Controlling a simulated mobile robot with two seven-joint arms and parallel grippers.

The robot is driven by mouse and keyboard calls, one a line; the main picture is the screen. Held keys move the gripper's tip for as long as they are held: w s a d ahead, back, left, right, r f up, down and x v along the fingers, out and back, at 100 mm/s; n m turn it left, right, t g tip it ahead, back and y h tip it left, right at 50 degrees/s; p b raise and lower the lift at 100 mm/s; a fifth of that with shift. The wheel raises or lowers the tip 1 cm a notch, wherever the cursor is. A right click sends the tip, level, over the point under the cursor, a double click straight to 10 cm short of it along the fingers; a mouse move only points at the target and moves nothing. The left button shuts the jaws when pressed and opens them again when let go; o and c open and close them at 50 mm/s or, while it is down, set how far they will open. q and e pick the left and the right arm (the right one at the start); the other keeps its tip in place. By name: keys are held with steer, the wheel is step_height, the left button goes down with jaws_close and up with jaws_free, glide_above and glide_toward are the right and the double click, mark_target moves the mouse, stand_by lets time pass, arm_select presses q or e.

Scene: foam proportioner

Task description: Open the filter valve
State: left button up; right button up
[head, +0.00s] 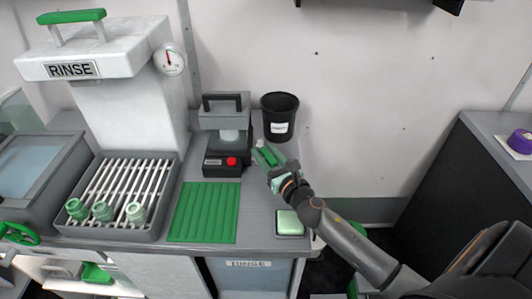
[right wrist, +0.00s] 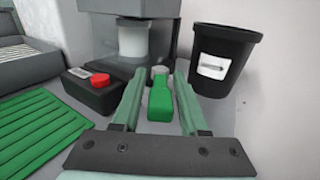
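My right gripper (head: 266,156) is over the counter, to the right of the black and grey device. In the right wrist view my right gripper (right wrist: 158,92) is open, with its two pale green fingers apart. A small green bottle-like piece (right wrist: 160,102) with a grey cap is between the fingers, with gaps on both sides. No part is labelled as the filter valve. My left gripper is not in view.
The device (head: 222,165) has a red button. A black bin (head: 280,115) stands behind my right gripper. A green ribbed mat (head: 204,212), a rack (head: 122,187) holding green cups, and a green-topped pad (head: 289,223) are on the counter. A RINSE station (head: 120,55) stands at the back left.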

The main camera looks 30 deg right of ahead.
mark_target(266, 154)
steer(key=shift+o, duration=0.9)
steer(key=shift+r, duration=0.25)
steer(key=r+p, duration=0.1)
steer(key=r, duration=0.1)
steer(key=r+p, duration=0.1)
steer(key=r, duration=0.1)
steer(key=shift+s+a+p, duration=0.15)
steer(key=shift+s+p, duration=0.1)
steer(key=shift+p, duration=0.1)
steer(key=s+a+r+p, duration=0.1)
steer(key=s+a+r, duration=0.2)
steer(key=s, duration=0.3)
steer(key=s+a+r+p, duration=0.1)
steer(key=s+a+r, duration=0.2)
steer(key=s+r, duration=0.2)
steer(key=shift+s+a+r, duration=0.3)
steer(key=shift+s+a, duration=0.05)
